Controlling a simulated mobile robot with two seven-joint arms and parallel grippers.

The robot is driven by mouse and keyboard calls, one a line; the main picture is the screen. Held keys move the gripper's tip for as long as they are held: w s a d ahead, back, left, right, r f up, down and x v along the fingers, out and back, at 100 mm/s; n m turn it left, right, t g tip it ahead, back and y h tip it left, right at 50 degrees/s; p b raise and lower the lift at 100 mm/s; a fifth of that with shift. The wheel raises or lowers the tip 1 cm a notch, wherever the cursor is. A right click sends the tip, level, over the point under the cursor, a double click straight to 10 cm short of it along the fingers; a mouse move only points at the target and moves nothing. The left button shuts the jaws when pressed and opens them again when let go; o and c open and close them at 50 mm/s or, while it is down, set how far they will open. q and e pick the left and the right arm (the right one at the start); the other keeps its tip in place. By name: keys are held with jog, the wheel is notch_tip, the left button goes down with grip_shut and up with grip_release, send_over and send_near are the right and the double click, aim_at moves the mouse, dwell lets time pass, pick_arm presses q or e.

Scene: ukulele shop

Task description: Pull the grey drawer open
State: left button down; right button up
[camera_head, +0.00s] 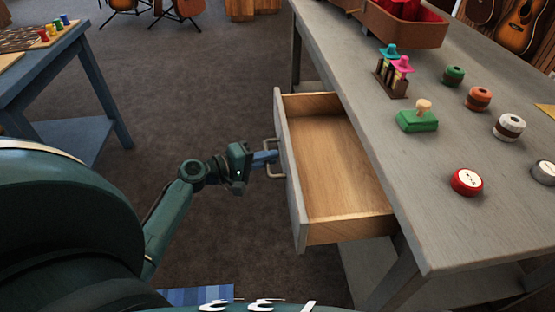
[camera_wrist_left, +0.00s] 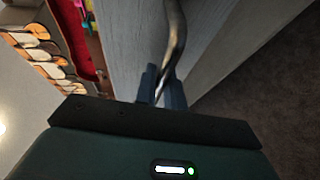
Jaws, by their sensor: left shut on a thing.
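The grey drawer (camera_head: 293,185) stands pulled well out of the grey table, to the left of the tabletop in the head view. Its bare wooden inside (camera_head: 335,165) shows and is empty. A metal bar handle (camera_head: 271,158) is on its grey front. My left gripper (camera_head: 268,158) is at this handle, its fingers closed around the bar. In the left wrist view the gripper fingers (camera_wrist_left: 163,90) are on both sides of the curved handle (camera_wrist_left: 175,40), close to the grey drawer front (camera_wrist_left: 133,45). My right gripper is not in view.
The grey table (camera_head: 420,200) carries a green stamp block (camera_head: 418,121), a rack with coloured pieces (camera_head: 391,80), several round tins and a red-lined case (camera_head: 405,22). A blue table (camera_head: 70,75) stands at the left. Dark carpet (camera_head: 190,100) between them is clear.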

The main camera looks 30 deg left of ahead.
pick_arm(q)
jog(key=s+a+b, duration=0.1)
jog(key=s+a, duration=0.4)
jog(key=a, duration=0.1)
jog(key=shift+a+b, duration=0.3)
jog(key=shift+a, duration=0.05)
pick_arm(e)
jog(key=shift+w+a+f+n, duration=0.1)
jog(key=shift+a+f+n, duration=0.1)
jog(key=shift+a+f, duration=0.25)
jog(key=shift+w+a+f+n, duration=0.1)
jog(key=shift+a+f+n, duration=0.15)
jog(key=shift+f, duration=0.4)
pick_arm(q)
jog(key=c, duration=1.5)
grip_release()
jog(key=v, duration=1.3)
jog(key=shift+p, duration=0.35)
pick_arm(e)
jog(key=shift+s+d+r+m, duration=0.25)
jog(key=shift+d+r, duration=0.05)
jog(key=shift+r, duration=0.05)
